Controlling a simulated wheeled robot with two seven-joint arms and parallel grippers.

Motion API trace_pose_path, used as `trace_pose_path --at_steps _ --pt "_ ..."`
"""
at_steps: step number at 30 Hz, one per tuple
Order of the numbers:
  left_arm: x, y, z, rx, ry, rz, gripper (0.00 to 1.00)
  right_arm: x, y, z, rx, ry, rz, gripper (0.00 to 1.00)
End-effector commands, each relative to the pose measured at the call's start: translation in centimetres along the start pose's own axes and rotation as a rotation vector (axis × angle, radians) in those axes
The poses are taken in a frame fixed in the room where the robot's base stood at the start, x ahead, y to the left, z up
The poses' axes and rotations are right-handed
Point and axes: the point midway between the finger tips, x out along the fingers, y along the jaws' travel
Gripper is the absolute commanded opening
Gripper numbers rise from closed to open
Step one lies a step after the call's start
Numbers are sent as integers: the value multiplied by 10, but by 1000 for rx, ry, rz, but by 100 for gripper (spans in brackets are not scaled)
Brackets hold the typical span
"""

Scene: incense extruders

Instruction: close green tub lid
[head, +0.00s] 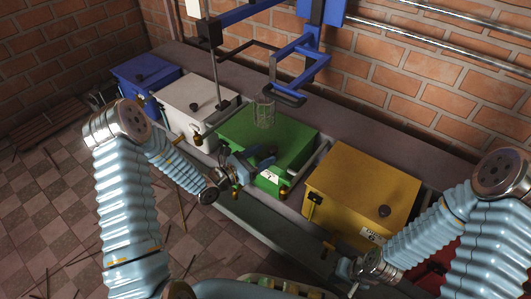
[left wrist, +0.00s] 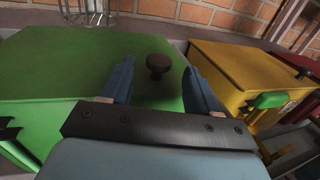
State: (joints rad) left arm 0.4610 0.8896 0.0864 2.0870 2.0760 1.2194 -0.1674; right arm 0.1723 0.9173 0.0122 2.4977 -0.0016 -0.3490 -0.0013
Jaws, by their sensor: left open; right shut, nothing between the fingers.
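The green tub (head: 235,133) stands mid-row in the head view, and its front has a white label (head: 269,177). Its green lid (left wrist: 60,60) looks flat across the top in the left wrist view; I cannot tell if it is fully seated. A dark round knob (left wrist: 158,63) stands on the lid. My left gripper (head: 255,161) is open over the green lid, its blue fingers (left wrist: 159,72) on either side of the knob in the wrist view, apart from it. My right gripper (head: 343,268) is shut and empty, low before the yellow tub, partly hidden.
A yellow tub (head: 362,180) stands right of the green one. White (head: 190,98) and blue (head: 140,78) tubs stand to the left. A clear wire-like cylinder (head: 264,112) is at the green tub's back edge. A blue frame (head: 300,62) hangs above. A brick wall is behind.

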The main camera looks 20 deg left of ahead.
Motion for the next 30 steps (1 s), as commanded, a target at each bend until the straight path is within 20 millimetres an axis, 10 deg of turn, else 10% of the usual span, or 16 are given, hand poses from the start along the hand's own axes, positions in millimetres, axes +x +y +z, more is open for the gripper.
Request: trace_pose_path --at_steps 15,30 --pt "-110 0 0 -2 3 3 60 -13 -5 1 -1 -4 0 0" --pt "-120 0 0 -1 1 0 60 -13 -5 1 -1 -4 0 0"
